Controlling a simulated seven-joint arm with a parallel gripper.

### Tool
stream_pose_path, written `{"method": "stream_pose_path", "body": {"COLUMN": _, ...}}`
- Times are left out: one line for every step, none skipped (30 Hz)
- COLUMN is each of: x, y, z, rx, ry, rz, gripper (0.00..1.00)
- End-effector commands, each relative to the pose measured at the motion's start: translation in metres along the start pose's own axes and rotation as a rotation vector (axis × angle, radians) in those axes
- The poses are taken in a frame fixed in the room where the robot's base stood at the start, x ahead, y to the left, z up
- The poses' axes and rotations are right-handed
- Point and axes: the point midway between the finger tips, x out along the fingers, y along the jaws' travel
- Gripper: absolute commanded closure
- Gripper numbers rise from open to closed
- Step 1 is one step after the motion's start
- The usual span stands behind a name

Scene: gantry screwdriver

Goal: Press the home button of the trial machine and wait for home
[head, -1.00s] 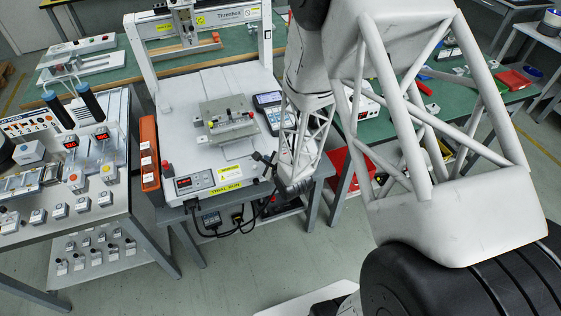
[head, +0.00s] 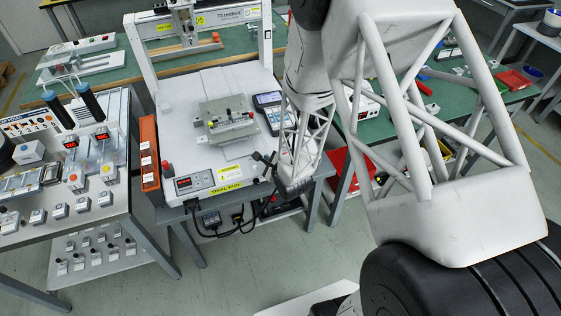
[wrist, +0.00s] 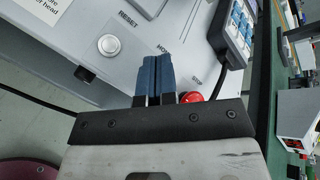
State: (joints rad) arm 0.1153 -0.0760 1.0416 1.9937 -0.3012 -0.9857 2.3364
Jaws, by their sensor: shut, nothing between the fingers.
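The trial machine (head: 185,120) is a white gantry unit with a yellow "TRIAL RUN" label (head: 226,188) on its front. In the wrist view its panel carries a round silver button (wrist: 110,45) by the word RESET, a partly covered HOME label, and a red button (wrist: 191,97) by the word STOP. My gripper (wrist: 157,60) is shut and empty, its two blue fingers together at the HOME label. The fingers hide the home button, so contact cannot be told. In the head view my arm hides that part of the panel.
A handheld pendant (head: 270,107) with a keypad lies on the machine to the right of the fixture plate (head: 228,120). An orange bin (head: 149,155) stands at its left side. A grey bench (head: 120,205) with small button boxes is further left. Cables hang below the machine's front.

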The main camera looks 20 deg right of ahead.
Motion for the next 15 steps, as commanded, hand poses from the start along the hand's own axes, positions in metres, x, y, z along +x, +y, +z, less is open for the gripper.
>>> {"method": "stream_pose_path", "body": {"x": 0.0, "y": 0.0, "z": 0.0, "rx": 0.0, "ry": 0.0, "rz": 0.0, "gripper": 1.0}}
{"method": "stream_pose_path", "body": {"x": 0.0001, "y": 0.0001, "z": -0.0001, "rx": 0.0, "ry": 0.0, "rz": 0.0, "gripper": 1.0}}
{"method": "stream_pose_path", "body": {"x": 0.0003, "y": 0.0003, "z": -0.0003, "rx": 0.0, "ry": 0.0, "rz": 0.0, "gripper": 1.0}}
{"method": "stream_pose_path", "body": {"x": 0.0006, "y": 0.0005, "z": -0.0005, "rx": 0.0, "ry": 0.0, "rz": 0.0, "gripper": 1.0}}
{"method": "stream_pose_path", "body": {"x": 0.0009, "y": 0.0007, "z": -0.0007, "rx": 0.0, "ry": 0.0, "rz": 0.0, "gripper": 1.0}}
{"method": "stream_pose_path", "body": {"x": 0.0015, "y": 0.0012, "z": -0.0012, "rx": 0.0, "ry": 0.0, "rz": 0.0, "gripper": 1.0}}
{"method": "stream_pose_path", "body": {"x": 0.002, "y": 0.0016, "z": -0.0016, "rx": 0.0, "ry": 0.0, "rz": 0.0, "gripper": 1.0}}
{"method": "stream_pose_path", "body": {"x": 0.0026, "y": 0.002, "z": -0.002, "rx": 0.0, "ry": 0.0, "rz": 0.001, "gripper": 1.0}}
{"method": "stream_pose_path", "body": {"x": 0.0034, "y": 0.0026, "z": -0.0026, "rx": 0.0, "ry": 0.001, "rz": 0.001, "gripper": 1.0}}
{"method": "stream_pose_path", "body": {"x": 0.004, "y": 0.003, "z": -0.003, "rx": 0.0, "ry": 0.001, "rz": 0.001, "gripper": 1.0}}
{"method": "stream_pose_path", "body": {"x": 0.0046, "y": 0.0034, "z": -0.0034, "rx": 0.0, "ry": 0.001, "rz": 0.001, "gripper": 1.0}}
{"method": "stream_pose_path", "body": {"x": 0.0052, "y": 0.0039, "z": -0.0039, "rx": 0.0, "ry": 0.001, "rz": 0.001, "gripper": 1.0}}
{"method": "stream_pose_path", "body": {"x": 0.0056, "y": 0.0041, "z": -0.0041, "rx": 0.0, "ry": 0.0, "rz": 0.001, "gripper": 1.0}}
{"method": "stream_pose_path", "body": {"x": 0.0059, "y": 0.0043, "z": -0.0043, "rx": 0.0, "ry": 0.0, "rz": 0.0, "gripper": 1.0}}
{"method": "stream_pose_path", "body": {"x": 0.0062, "y": 0.0045, "z": -0.0045, "rx": 0.0, "ry": 0.0, "rz": 0.0, "gripper": 1.0}}
